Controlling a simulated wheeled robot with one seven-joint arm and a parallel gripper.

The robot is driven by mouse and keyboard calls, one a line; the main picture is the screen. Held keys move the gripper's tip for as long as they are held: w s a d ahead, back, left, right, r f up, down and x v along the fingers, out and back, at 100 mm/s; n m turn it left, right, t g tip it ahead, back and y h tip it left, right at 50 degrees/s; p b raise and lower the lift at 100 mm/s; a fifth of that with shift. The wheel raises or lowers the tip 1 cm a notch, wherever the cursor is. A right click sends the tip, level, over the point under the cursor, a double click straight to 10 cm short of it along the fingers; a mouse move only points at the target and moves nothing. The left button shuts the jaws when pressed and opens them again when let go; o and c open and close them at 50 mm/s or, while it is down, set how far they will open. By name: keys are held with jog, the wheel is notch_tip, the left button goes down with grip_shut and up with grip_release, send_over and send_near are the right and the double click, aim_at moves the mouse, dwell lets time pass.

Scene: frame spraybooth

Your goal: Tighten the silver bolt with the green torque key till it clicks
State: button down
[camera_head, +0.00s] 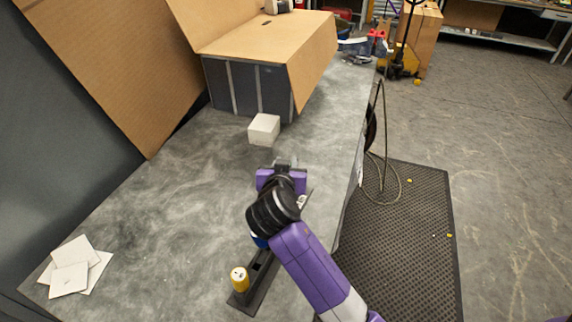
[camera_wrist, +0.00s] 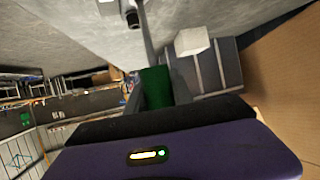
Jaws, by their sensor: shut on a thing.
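The green torque key (camera_wrist: 156,86) shows in the wrist view. Its green handle sits between my two fingers, and a grey shaft runs from it toward the top of the picture. My gripper (camera_wrist: 158,88) is shut on this handle. In the head view my gripper (camera_head: 284,164) is over the bench, and my arm hides most of the key. A grey part with a dark, round end (camera_wrist: 132,18) is beside the shaft at the top of the wrist view. I cannot tell whether it is the silver bolt, or whether the key touches it.
A dark rack (camera_head: 258,284) on the bench (camera_head: 190,190) holds a yellow-topped key (camera_head: 239,279) and a blue one (camera_head: 260,242), partly hidden by my arm. A white block (camera_head: 264,129) stands ahead, before a cardboard box (camera_head: 262,38). White cards (camera_head: 72,268) lie at left.

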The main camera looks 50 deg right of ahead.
jog(key=shift+r+p, duration=1.45)
jog(key=shift+r, duration=0.55)
